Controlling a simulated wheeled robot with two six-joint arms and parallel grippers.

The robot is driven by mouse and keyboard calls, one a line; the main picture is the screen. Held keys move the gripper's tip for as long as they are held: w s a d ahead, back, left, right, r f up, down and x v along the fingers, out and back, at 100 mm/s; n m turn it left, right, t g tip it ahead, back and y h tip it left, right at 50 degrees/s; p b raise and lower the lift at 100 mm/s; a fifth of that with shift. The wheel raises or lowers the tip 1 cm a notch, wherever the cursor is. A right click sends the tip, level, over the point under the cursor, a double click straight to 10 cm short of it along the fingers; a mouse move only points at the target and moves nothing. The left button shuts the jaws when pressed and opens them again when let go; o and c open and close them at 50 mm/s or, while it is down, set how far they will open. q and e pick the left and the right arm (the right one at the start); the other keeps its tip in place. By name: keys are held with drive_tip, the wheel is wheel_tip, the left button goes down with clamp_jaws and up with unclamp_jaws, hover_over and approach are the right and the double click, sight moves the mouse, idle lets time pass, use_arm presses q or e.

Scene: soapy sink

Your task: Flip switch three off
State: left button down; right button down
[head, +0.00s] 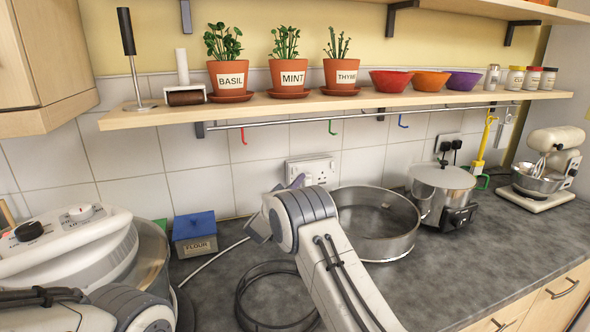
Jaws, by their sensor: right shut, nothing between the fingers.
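A white wall socket panel (318,169) is on the tiles behind the worktop, below the rail. Its lower left part is hidden by my right gripper. A second panel (446,143) farther right holds two black plugs. I cannot read any switch numbers or positions, nor tell which switch is number three. My right gripper (295,183) is shut and empty, reaching toward the lower left of the first panel; its wrist hides most of it, and I cannot tell whether it touches. My left arm shows at the lower left, but its gripper is out of view.
A large steel pan (377,222) stands right of my right wrist, with a lidded cooker (442,190) beyond it. A blue-lidded flour box (195,235) and a white appliance with dials (65,250) stand left. A coiled black hose (262,296) lies in front. A shelf (300,104) with pots hangs above.

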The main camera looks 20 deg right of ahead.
drive_tip(key=shift+s+f, duration=0.1)
drive_tip(key=shift+s, duration=0.85)
